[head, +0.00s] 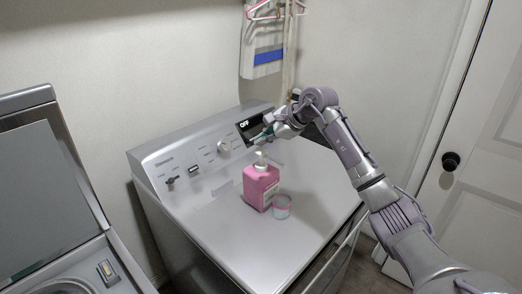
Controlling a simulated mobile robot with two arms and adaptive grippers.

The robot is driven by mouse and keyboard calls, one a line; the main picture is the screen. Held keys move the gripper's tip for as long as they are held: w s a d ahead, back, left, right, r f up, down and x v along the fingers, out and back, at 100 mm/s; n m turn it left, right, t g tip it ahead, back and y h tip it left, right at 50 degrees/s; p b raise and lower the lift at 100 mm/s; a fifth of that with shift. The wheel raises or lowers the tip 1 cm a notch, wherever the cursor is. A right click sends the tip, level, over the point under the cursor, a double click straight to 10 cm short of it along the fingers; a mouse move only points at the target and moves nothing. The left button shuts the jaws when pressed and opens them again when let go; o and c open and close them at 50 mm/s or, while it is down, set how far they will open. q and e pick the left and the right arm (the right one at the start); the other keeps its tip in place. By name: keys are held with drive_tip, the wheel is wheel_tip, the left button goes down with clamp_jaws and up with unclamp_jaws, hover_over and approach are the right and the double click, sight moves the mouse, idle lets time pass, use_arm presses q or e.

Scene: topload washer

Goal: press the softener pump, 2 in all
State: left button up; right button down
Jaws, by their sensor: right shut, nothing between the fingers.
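A pink softener bottle (261,187) with a white pump top (261,163) stands upright on the grey top of a machine. A small clear cup with some pink on it (282,207) stands beside it, at its front right. My right gripper (262,136) is shut and empty, just above the pump top; I cannot tell whether it touches the pump. My left gripper is not in view.
An open washer (60,230) stands at left, a white door (480,150) at right. Hangers (265,12) hang at the back wall.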

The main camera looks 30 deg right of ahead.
sight(260, 150)
drive_tip(key=shift+f, duration=0.1)
idle(0.4)
drive_tip(key=shift+f+b, duration=0.3)
drive_tip(key=shift+b, duration=0.05)
drive_tip(key=shift+f+b, duration=0.85)
drive_tip(key=shift+f, duration=0.35)
idle(0.9)
drive_tip(key=shift+r+p, duration=0.95)
drive_tip(key=shift+r, duration=0.55)
drive_tip(key=shift+r, duration=0.15)
drive_tip(key=shift+w+r, duration=0.1)
drive_tip(key=shift+r, duration=0.15)
drive_tip(key=shift+r+p, duration=1.65)
drive_tip(key=shift+r, duration=0.55)
